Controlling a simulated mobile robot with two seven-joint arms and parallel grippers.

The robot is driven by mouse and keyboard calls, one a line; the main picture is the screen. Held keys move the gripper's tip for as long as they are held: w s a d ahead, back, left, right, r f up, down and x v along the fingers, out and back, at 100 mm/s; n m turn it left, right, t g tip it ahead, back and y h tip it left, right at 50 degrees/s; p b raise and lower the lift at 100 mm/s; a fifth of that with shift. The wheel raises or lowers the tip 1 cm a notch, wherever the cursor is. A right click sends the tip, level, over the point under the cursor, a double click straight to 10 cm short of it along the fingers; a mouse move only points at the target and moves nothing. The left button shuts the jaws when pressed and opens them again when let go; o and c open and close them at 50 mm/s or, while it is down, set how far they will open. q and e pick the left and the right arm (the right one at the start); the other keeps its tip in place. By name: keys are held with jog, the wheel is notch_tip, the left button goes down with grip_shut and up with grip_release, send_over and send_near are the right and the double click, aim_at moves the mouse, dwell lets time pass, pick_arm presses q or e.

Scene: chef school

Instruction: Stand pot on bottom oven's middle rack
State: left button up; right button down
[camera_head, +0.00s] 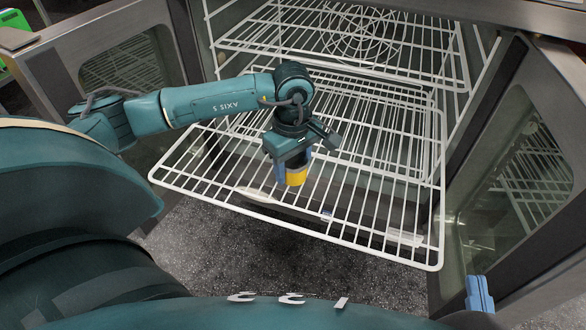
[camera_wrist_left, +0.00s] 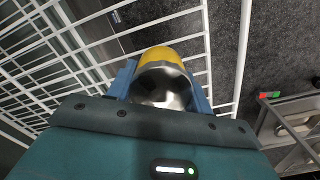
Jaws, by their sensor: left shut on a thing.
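The small pot (camera_head: 296,177) is yellow outside and shiny metal inside. My left gripper (camera_head: 293,168) is shut on it, with blue fingers on both sides. The left wrist view shows the pot (camera_wrist_left: 163,72) between the fingers. It is over the front part of a white wire rack (camera_head: 233,187) that is slid partly out of the oven. I cannot tell whether the pot touches the wires. My right gripper (camera_head: 479,292) shows only its blue fingertips at the lower right, and I see nothing in it; its opening is unclear.
Another wire rack (camera_head: 432,62) sits higher in the oven. The oven doors stand open at the left (camera_head: 125,60) and the right (camera_head: 525,160). The slid-out rack is otherwise bare. Grey speckled floor (camera_head: 240,250) lies below its front edge.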

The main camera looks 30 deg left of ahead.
pick_arm(q)
jog(key=shift+f, duration=0.35)
jog(key=o, duration=0.6)
jog(key=shift+f, duration=0.15)
jog(key=o, duration=0.5)
